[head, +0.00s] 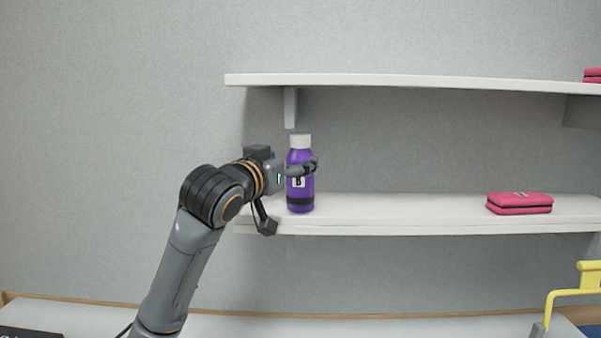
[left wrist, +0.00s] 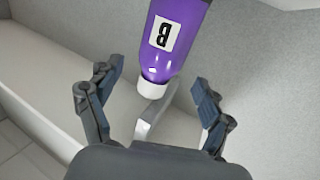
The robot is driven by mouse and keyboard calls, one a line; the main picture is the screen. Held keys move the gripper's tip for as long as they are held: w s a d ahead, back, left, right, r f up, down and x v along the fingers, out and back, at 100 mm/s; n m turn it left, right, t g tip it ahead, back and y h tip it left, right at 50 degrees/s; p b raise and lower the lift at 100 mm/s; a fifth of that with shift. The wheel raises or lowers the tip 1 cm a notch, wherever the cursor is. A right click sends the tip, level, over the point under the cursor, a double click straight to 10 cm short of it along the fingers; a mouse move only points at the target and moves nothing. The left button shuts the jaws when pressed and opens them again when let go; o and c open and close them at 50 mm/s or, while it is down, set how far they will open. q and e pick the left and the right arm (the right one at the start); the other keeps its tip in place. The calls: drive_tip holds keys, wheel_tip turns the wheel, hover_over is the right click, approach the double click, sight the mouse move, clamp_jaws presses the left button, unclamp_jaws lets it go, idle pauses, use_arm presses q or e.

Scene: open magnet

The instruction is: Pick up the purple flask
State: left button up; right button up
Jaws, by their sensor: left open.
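The purple flask (head: 300,193), with a white cap and a white label marked B, stands upright on the lower shelf (head: 400,213) near its left end. My left gripper (head: 308,166) is at the flask's upper body, and a finger crosses in front of it, hiding a little of it. In the left wrist view the flask (left wrist: 175,30) appears cap down, between the two spread fingers of my left gripper (left wrist: 152,85). The fingers are open, with a gap visible on both sides of the flask. My right gripper is not in view.
An upper shelf (head: 420,83) with a bracket (head: 290,108) runs above the flask. A pink case (head: 520,203) lies on the lower shelf at the right, with clear shelf between. Another pink item (head: 592,76) is above. A yellow-framed object (head: 568,292) stands lower right.

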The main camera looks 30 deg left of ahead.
sight(301, 157)
use_arm(q)
drive_tip(key=shift+w+r, duration=0.1)
drive_tip(key=shift+w, duration=0.25)
drive_tip(key=w+p, duration=0.2)
drive_tip(key=w, duration=0.1)
drive_tip(key=shift+w, duration=0.25)
drive_tip(key=shift+w+f+p, duration=0.2)
drive_tip(key=shift+w+p, duration=0.1)
drive_tip(key=shift+w, duration=0.2)
drive_tip(key=shift+s, duration=0.1)
drive_tip(key=c, duration=1.4)
